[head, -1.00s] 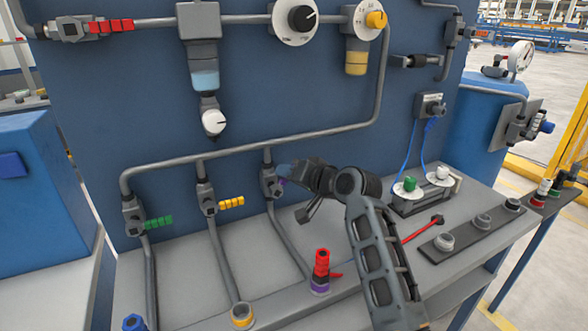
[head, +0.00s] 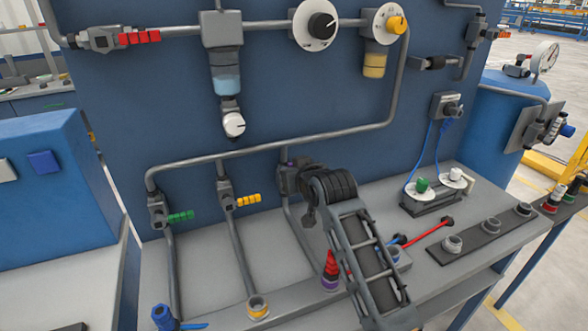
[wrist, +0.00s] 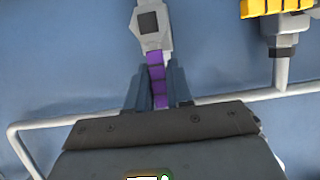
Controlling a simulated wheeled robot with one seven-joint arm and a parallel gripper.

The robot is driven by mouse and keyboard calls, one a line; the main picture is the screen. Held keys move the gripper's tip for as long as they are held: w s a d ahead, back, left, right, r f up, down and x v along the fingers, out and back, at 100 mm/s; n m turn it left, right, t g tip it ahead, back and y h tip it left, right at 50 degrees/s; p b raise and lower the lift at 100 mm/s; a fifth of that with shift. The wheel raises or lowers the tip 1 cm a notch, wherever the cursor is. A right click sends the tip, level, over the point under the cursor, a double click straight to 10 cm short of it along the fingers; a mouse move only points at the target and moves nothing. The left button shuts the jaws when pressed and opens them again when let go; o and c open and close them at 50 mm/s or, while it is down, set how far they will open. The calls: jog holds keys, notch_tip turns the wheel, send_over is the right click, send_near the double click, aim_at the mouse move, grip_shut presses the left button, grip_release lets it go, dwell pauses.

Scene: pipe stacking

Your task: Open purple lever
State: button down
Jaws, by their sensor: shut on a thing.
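The purple lever (wrist: 156,75) extends from a grey valve body (wrist: 154,27) in the wrist view, in line with it. My gripper (wrist: 157,92) is shut on the lever, with one finger on each side of it. In the head view my gripper (head: 297,178) is at the third valve from the left on the lower pipe. My wrist and arm hide most of that valve and nearly all of the lever there.
A green lever (head: 181,216) and a yellow lever (head: 248,200) stick out from valves to the left. A red stacked part (head: 330,264) stands close beside my arm. The blue panel (head: 180,110) rises behind the pipes. The bench between the pipes is clear.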

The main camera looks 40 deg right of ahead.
jog(key=shift+f, duration=0.1)
dwell(0.4)
jog(key=c, duration=1.1)
grip_release()
jog(key=v, duration=0.8)
jog(key=shift+b, duration=0.35)
